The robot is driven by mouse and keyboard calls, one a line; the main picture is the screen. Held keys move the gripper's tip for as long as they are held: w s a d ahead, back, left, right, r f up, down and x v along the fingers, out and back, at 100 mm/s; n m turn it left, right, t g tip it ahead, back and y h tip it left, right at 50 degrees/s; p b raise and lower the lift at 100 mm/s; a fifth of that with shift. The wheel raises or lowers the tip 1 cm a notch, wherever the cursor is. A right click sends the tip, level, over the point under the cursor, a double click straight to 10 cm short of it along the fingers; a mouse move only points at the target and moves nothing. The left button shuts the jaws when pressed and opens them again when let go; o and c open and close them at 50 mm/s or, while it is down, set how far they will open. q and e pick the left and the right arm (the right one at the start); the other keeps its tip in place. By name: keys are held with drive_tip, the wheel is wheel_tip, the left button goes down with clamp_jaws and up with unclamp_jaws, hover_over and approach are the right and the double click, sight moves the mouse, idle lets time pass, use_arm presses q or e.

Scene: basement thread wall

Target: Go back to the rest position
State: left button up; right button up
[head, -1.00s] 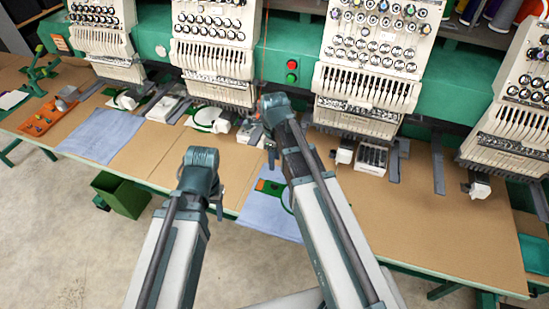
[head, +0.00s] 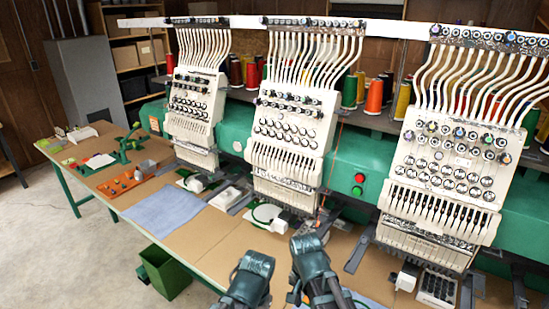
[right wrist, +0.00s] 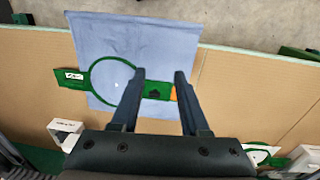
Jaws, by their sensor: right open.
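My right gripper (right wrist: 160,74) is open in the right wrist view, its two dark fingers apart with nothing gripped. They appear over a blue cloth (right wrist: 155,45) with a round green hoop (right wrist: 88,80) on it. The hoop's green bracket (right wrist: 157,90) shows between the fingers; how far above it they are, I cannot tell. In the head view the end of my right arm (head: 314,265) and the end of my left arm (head: 250,275) are side by side at the bottom edge. The left fingers are hidden.
The tan table (head: 120,205) runs along the embroidery machine heads (head: 290,130). Another blue cloth (head: 165,212) lies at its front edge. An orange tray (head: 118,185) is further left. A green bin (head: 165,270) stands on the floor (head: 60,260), which is open at left.

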drive_tip(key=s+a+n, duration=0.2)
drive_tip(key=s+n, duration=0.3)
drive_tip(key=n, duration=0.5)
drive_tip(key=shift+s+a+f+b, duration=0.25)
drive_tip(key=shift+a+f+b, duration=0.1)
drive_tip(key=shift+a+f, duration=0.05)
idle(1.0)
